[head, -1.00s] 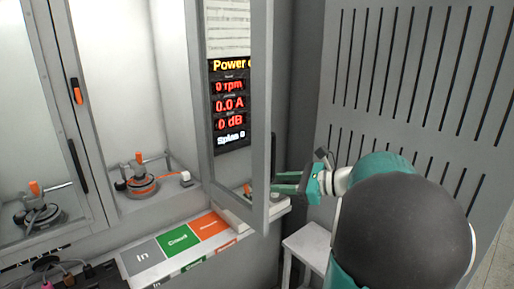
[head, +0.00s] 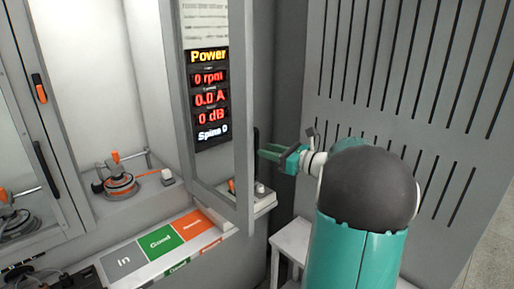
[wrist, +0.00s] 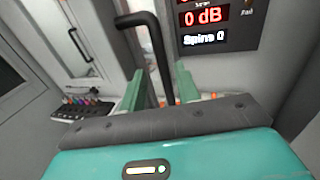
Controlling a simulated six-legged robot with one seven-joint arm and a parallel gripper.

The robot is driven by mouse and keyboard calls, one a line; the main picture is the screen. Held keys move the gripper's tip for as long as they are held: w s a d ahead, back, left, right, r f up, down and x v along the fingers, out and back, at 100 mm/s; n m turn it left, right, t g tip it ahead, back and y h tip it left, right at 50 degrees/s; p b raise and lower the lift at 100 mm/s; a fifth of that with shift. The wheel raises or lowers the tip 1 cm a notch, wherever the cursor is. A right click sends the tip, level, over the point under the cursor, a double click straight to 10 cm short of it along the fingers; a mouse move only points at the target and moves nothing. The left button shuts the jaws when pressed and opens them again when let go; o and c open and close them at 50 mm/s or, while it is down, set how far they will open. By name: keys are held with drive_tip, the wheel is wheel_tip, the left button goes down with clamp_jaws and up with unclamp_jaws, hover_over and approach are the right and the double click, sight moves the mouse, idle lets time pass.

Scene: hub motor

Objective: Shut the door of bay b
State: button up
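The glazed door (head: 244,120) with a grey frame stands open, swung out toward me, to the right of the open bay (head: 105,80). I take it as the door of bay b, though no bay letter is legible. Its black bar handle (head: 256,141) is mostly hidden by the frame edge in the head view. It shows clearly in the wrist view (wrist: 146,20), running down between my fingers. My gripper (head: 262,153) is open, its green fingers (wrist: 161,88) on either side of the handle. I cannot tell whether either finger touches it.
A motor with an orange clamp (head: 120,183) sits inside the open bay. A closed door (head: 32,130) is on the left. A labelled ledge (head: 158,243) runs below. A display panel (head: 210,95) shows through the open door. A white stool (head: 290,240) and slotted wall (head: 400,80) are right.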

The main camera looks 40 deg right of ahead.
drive_tip(key=x, duration=0.5)
drive_tip(key=shift+w+d+f, duration=0.1)
drive_tip(key=shift+w+f, duration=0.05)
drive_tip(key=shift+w, duration=0.05)
drive_tip(key=shift+s, duration=0.15)
clamp_jaws()
